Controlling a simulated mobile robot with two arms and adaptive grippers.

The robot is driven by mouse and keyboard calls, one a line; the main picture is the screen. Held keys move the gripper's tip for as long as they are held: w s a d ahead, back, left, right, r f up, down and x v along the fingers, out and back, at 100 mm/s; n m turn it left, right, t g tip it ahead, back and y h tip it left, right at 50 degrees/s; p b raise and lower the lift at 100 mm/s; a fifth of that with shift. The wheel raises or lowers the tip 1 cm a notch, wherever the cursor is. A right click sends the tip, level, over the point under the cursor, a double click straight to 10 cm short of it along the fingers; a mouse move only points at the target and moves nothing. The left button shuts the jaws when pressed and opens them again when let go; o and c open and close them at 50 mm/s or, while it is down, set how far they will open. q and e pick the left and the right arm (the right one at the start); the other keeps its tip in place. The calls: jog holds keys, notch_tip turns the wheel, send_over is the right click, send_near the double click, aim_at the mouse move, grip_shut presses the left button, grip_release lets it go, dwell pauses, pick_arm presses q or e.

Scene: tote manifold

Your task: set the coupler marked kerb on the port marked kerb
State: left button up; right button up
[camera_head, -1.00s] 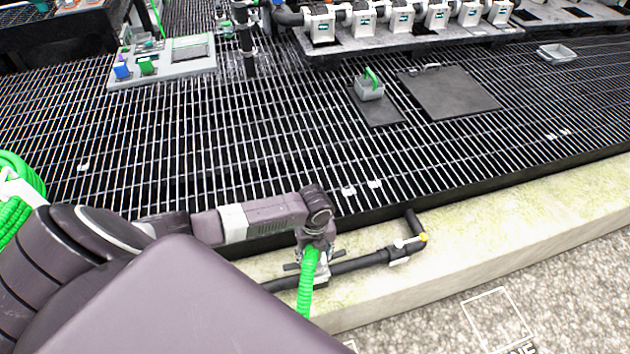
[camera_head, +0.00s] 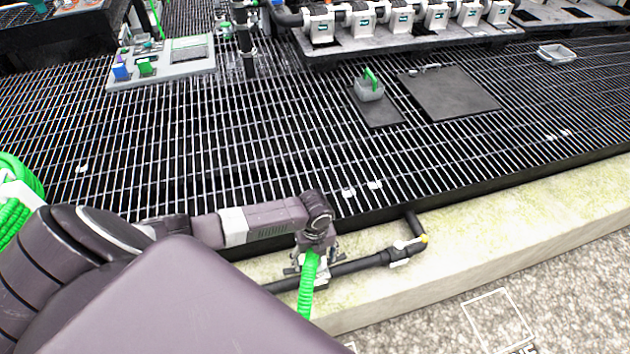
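My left arm comes in from the left, and its gripper (camera_head: 314,262) points down over the pale kerb (camera_head: 480,228). A green ribbed hose (camera_head: 307,290) hangs at the gripper and runs toward the bottom of the picture. A coupler at the hose's end is hidden or too small to tell. A black pipe (camera_head: 358,266) lies along the kerb, passing beside or behind the gripper. It ends in a white fitting with a yellow tip (camera_head: 423,239). No kerb marking can be read on a port. My gripper's fingers are mostly hidden. My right gripper is out of view.
Dark floor grating (camera_head: 250,140) lies beyond the kerb. On it stand a grey box with a green handle (camera_head: 369,88), a flat dark plate (camera_head: 448,93) and a grey panel (camera_head: 165,62). A row of white units (camera_head: 400,20) stands at the back. The grating's middle is clear.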

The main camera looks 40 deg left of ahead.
pick_arm(q)
notch_tip(320, 180, up, 12)
jog(key=shift+r, duration=0.1)
dwell(0.4)
dwell(0.3)
